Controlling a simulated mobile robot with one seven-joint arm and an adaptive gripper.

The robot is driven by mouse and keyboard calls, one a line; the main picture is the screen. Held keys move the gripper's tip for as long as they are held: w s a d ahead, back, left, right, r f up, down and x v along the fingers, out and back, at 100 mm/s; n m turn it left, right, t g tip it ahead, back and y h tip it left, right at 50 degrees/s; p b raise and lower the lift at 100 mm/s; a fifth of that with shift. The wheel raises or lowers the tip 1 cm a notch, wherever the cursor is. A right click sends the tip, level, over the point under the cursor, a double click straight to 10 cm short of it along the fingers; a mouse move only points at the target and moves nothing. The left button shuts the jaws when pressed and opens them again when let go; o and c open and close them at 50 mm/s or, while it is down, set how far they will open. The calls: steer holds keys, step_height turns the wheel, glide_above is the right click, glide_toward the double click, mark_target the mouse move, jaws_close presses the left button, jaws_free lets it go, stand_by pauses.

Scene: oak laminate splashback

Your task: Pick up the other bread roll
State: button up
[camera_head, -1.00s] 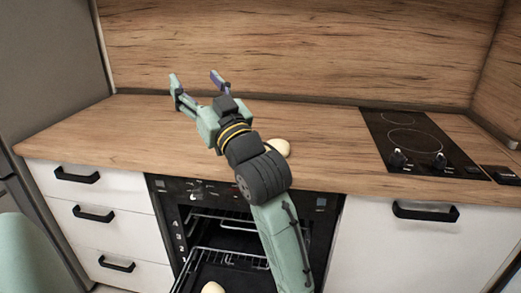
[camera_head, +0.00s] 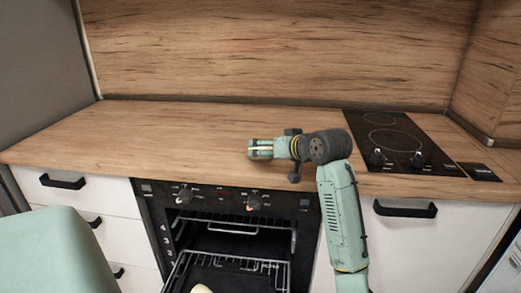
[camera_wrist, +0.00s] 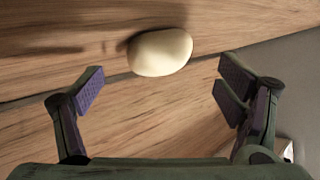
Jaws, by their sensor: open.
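A pale oval bread roll (camera_wrist: 160,52) lies on the wood worktop (camera_head: 160,130) in the wrist view. It sits ahead of and between the spread fingers of my gripper (camera_wrist: 163,88), not touching either. In the head view my gripper (camera_head: 252,149) is low over the worktop's front part, pointing left, and I cannot see this roll there. Another pale roll (camera_head: 201,289) shows at the bottom edge of the head view, at the opened oven (camera_head: 240,240); most of it is cut off.
The black hob (camera_head: 395,140) with its knobs is to the right of my arm. The wood splashback (camera_head: 270,50) closes off the back. Oven racks (camera_head: 250,265) stick out below the worktop. The worktop's left part is clear.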

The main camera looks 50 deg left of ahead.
mark_target(265, 148)
steer(key=p+x, duration=0.1)
steer(key=x, duration=0.3)
steer(key=shift+w+a, duration=0.15)
steer(key=shift+a, duration=0.1)
steer(key=shift+c, duration=0.2)
steer(key=c, duration=1.2)
